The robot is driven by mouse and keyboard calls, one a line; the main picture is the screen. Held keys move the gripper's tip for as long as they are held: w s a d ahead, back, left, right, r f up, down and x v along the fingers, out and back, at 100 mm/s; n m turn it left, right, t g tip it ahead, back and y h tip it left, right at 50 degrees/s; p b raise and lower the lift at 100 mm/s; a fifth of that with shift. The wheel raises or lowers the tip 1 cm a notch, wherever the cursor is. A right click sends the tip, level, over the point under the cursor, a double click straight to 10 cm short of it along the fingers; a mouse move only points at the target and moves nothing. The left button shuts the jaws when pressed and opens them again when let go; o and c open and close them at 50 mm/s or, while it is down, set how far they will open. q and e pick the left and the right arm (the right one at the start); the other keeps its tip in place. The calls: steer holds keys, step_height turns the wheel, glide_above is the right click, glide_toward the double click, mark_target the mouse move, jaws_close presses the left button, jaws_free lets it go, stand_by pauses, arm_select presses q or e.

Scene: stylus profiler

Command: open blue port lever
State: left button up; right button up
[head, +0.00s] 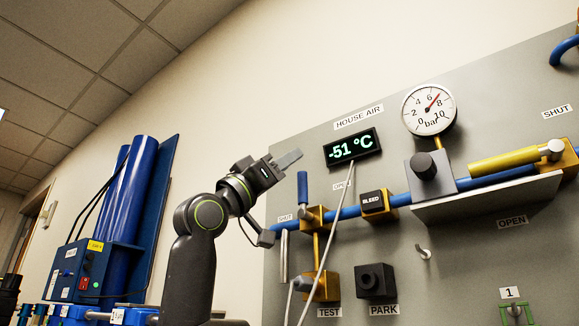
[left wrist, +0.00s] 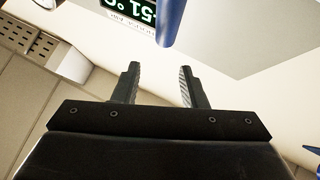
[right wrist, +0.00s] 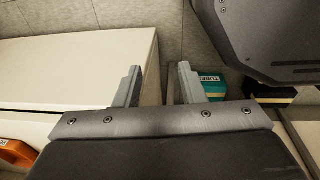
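The blue lever (head: 302,188) stands upright on a brass valve at the left end of the blue pipe (head: 348,212). A SHUT label (head: 285,217) is to its lower left and a partly hidden OPEN label (head: 341,185) to its right. My left gripper (head: 288,160) is just above and left of the lever's top, apart from it. In the left wrist view the blue lever (left wrist: 171,20) shows beyond the open, empty fingers (left wrist: 157,85). My right gripper (right wrist: 155,85) is open and empty, away from the panel.
The grey panel bears a -51 °C display (head: 352,147), a pressure gauge (head: 428,109), a BLEED block (head: 373,202), a yellow lever (head: 504,160) and a grey shelf (head: 487,198). A pale cable (head: 329,245) hangs right of the blue lever. Blue cylinders (head: 130,195) stand at left.

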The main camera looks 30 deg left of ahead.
arm_select(q)
steer(key=b+v, duration=0.8)
steer(key=v, duration=0.2)
steer(key=shift+s+f, duration=0.2)
steer(key=shift+f, duration=0.25)
steer(key=shift+d, duration=0.15)
stand_by(0.5)
stand_by(0.4)
